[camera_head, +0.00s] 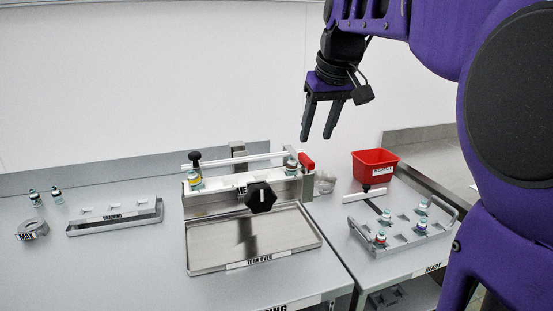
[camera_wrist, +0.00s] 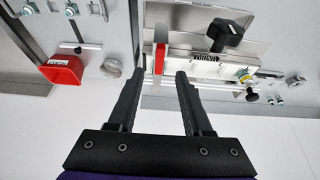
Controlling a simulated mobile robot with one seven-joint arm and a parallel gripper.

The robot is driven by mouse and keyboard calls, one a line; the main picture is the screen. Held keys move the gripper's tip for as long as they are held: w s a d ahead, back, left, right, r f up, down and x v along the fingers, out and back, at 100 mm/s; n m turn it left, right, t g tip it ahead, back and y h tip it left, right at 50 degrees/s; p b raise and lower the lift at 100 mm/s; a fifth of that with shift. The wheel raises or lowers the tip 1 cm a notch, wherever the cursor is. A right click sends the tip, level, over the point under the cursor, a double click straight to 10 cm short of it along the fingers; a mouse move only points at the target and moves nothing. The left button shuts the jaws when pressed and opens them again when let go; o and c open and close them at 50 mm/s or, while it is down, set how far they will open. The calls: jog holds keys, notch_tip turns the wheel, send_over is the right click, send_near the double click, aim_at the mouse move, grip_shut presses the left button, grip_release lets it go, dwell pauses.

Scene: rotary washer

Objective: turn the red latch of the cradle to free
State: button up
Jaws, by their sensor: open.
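The red latch (camera_head: 306,161) is at the right end of the cradle (camera_head: 222,185) in the head view. In the wrist view the red latch (camera_wrist: 159,58) lies ahead of the gap between my fingertips, lengthwise to the fingers. My gripper (camera_head: 317,138) is open and empty, pointing down, above and apart from the latch; it also shows in the wrist view (camera_wrist: 160,75). A white bar runs along the cradle top over two vials, one at the left (camera_head: 195,181) and one near the latch (camera_head: 290,165). A large black knob (camera_head: 261,197) is on the cradle's front.
A shallow tray (camera_head: 205,268) marked TURN OVER lies before the cradle. A red REJECT bin (camera_head: 375,168) and a rack (camera_head: 411,243) with several vials stand right. A DRAINING rack (camera_head: 90,229), a tape-like ring (camera_head: 32,230) and two vials (camera_head: 45,195) are left.

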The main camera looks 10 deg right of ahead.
aim_at(309, 159)
jog(key=b+x, duration=0.1)
jog(key=x, duration=0.6)
jog(key=shift+w+f, duration=0.1)
jog(key=shift+f, duration=0.15)
grip_shut()
